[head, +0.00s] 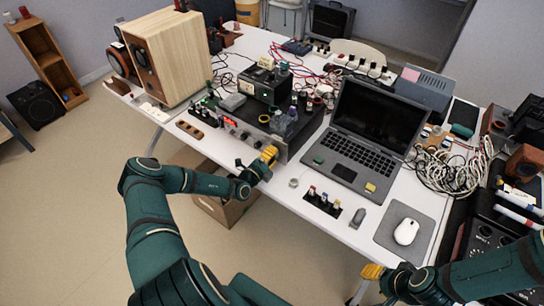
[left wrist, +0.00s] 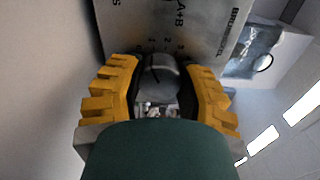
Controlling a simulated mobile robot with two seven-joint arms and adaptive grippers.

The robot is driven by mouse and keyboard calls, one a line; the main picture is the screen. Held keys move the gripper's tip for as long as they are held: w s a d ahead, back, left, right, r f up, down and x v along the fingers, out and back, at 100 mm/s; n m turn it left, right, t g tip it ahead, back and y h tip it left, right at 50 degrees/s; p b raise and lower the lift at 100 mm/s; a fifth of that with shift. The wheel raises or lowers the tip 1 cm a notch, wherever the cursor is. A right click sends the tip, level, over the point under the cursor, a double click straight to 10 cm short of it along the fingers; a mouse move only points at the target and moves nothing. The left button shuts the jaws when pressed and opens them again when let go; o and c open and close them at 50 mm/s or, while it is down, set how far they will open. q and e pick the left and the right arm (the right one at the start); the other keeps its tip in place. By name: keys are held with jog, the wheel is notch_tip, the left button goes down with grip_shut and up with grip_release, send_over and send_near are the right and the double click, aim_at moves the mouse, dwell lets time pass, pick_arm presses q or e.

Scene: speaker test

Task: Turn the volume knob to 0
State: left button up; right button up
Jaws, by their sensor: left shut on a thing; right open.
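The amplifier (head: 238,131) is a dark box with a metal front and a red display, standing at the table's front edge. The volume knob (left wrist: 160,75) is a round grey knob on its metal front panel (left wrist: 190,25), which carries numbers and lettering in the left wrist view. My left gripper (head: 270,154), with yellow fingers, is at the right part of that front. In the left wrist view its fingers (left wrist: 160,85) are shut on the knob from both sides. The knob's setting cannot be read clearly. My right gripper (head: 372,271) is open, low in front of the table, away from the amplifier.
A large wooden speaker (head: 174,58) stands left of the amplifier. A laptop (head: 366,130), a mouse (head: 406,232) on a grey mat and coiled white cable (head: 450,166) lie to the right. Bottles (head: 283,121) stand on the amplifier. A cardboard box (head: 222,208) is under the table.

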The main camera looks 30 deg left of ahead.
pick_arm(q)
jog(key=shift+n+b, duration=0.3)
jog(key=shift+n, duration=1.7)
jog(key=o, duration=1.2)
jog(key=s+a, duration=0.1)
jog(key=s, duration=1.1)
